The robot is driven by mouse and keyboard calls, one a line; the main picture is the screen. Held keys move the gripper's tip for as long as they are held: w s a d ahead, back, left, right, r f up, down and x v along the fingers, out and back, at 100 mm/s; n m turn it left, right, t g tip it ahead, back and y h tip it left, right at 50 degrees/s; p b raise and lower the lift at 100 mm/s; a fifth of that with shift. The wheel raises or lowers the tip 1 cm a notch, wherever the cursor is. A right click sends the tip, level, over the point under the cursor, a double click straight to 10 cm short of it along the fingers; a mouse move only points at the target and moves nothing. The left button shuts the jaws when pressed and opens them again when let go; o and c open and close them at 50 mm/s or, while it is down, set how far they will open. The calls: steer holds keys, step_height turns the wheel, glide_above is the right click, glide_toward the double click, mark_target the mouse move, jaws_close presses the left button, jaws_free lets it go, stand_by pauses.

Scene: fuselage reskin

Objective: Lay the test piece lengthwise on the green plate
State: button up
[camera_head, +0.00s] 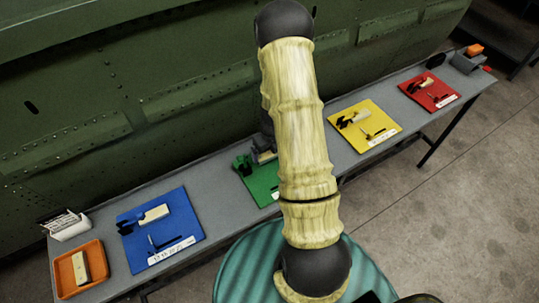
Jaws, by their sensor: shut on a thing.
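The green plate (260,183) lies on the grey bench, and my arm covers its right part. My gripper (263,147) is at the plate's far edge, mostly hidden behind my arm. It is shut on a small pale piece (264,156), the test piece, of which only a sliver shows. I cannot tell whether the piece touches the plate. A dark green clamp-like part (241,162) stands at the plate's far left corner, just left of my gripper.
A blue plate (185,205), yellow plate (385,138) and red plate (447,97) each carry a pale piece and dark parts. An orange tray (62,270) holds another pale piece. The green riveted fuselage (150,90) rises behind the bench (100,210).

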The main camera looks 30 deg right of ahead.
mark_target(270, 153)
steer(key=shift+f, duration=1.35)
steer(key=shift+f, duration=0.2)
steer(key=o, duration=0.8)
steer(key=r, duration=0.7)
steer(key=s+r, duration=0.1)
steer(key=r, duration=0.3)
steer(key=shift+r, duration=0.1)
steer(key=shift+s+r, duration=0.35)
steer(key=shift+r, duration=0.2)
